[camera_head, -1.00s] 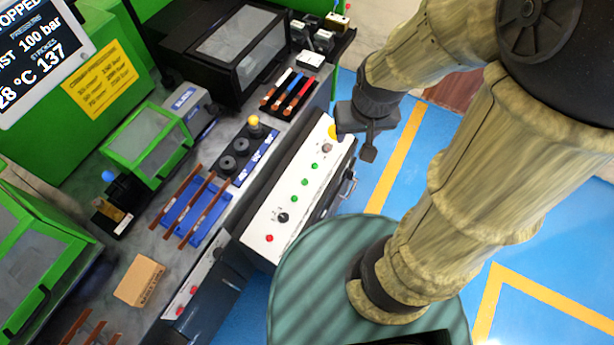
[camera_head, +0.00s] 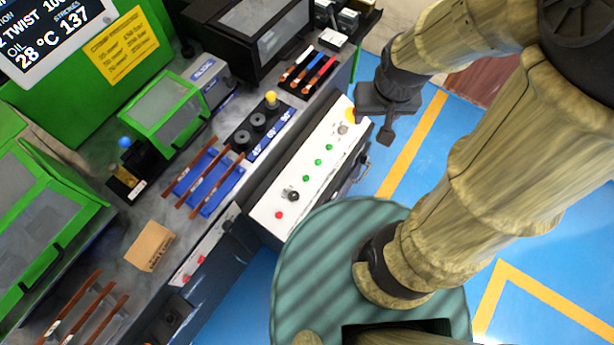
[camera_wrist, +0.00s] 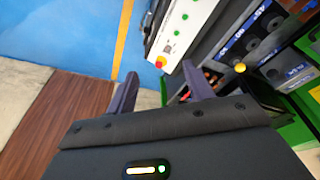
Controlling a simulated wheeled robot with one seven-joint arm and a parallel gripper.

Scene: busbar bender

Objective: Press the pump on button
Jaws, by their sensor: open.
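The white control panel (camera_head: 312,165) slopes along the bench front. It bears several green buttons (camera_head: 318,162), a black selector (camera_head: 293,195), a red button (camera_head: 279,215), and a grey knob (camera_head: 343,129) and yellow piece (camera_head: 350,115) at its far end. Labels are too small to read, so I cannot tell which button is pump on. My gripper (camera_head: 374,122) is open and empty, beside the panel's far end, partly over the blue floor. In the wrist view, my gripper (camera_wrist: 158,74) points toward the panel (camera_wrist: 189,14), where a red knob on yellow (camera_wrist: 160,62) shows between and beyond the fingertips.
Behind the panel are a yellow-knobbed die block (camera_head: 258,122), blue holders with copper bars (camera_head: 208,183), a small green-framed guard (camera_head: 165,108) and a cardboard box (camera_head: 149,246). A black-framed enclosure (camera_head: 262,40) stands at the back.

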